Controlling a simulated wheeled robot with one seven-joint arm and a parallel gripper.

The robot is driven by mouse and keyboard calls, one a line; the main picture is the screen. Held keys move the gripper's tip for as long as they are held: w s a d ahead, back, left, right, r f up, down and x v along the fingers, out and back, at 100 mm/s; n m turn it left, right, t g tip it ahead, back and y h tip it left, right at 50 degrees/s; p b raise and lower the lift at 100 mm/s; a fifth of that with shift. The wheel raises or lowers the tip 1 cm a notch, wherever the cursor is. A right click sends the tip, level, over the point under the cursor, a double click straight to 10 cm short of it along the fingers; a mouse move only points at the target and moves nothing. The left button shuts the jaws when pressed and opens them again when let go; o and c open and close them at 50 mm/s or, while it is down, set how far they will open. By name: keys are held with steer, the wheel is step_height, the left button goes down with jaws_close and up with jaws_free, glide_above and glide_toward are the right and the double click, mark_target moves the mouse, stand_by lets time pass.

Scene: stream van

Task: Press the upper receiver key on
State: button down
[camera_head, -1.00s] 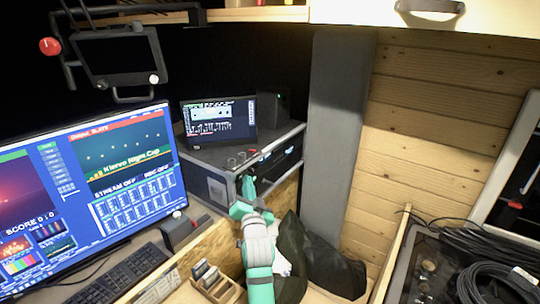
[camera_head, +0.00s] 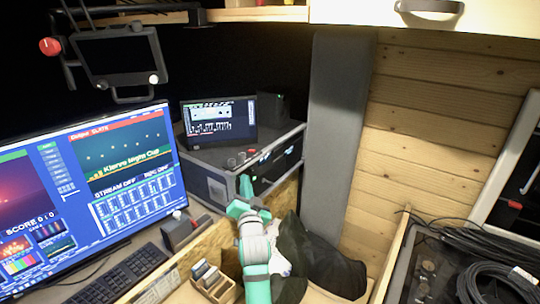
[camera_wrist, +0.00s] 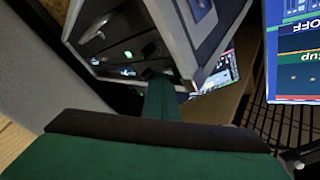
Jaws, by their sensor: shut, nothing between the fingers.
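The grey equipment case (camera_head: 218,188) stands right of the large monitor, with dark rack units in its open front. Small green lights (camera_head: 255,178) show on that front in the head view. In the wrist view the rack front (camera_wrist: 112,45) appears tilted, with several small lit spots (camera_wrist: 128,55). Which of these is the upper receiver key is too small to tell. My gripper (camera_head: 245,184) is shut and empty, its green fingers just in front of the rack's near end. In the wrist view my fingertips (camera_wrist: 160,84) overlap the rack's lower edge; contact cannot be told.
A grey pillar (camera_head: 332,130) stands behind.

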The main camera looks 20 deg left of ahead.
steer(key=shift+d, duration=0.1)
steer(key=shift+s+d, duration=0.25)
steer(key=shift+d, duration=0.25)
stand_by(0.3)
steer(key=s+d, duration=0.2)
steer(key=d, duration=0.3)
steer(key=shift+d, duration=0.35)
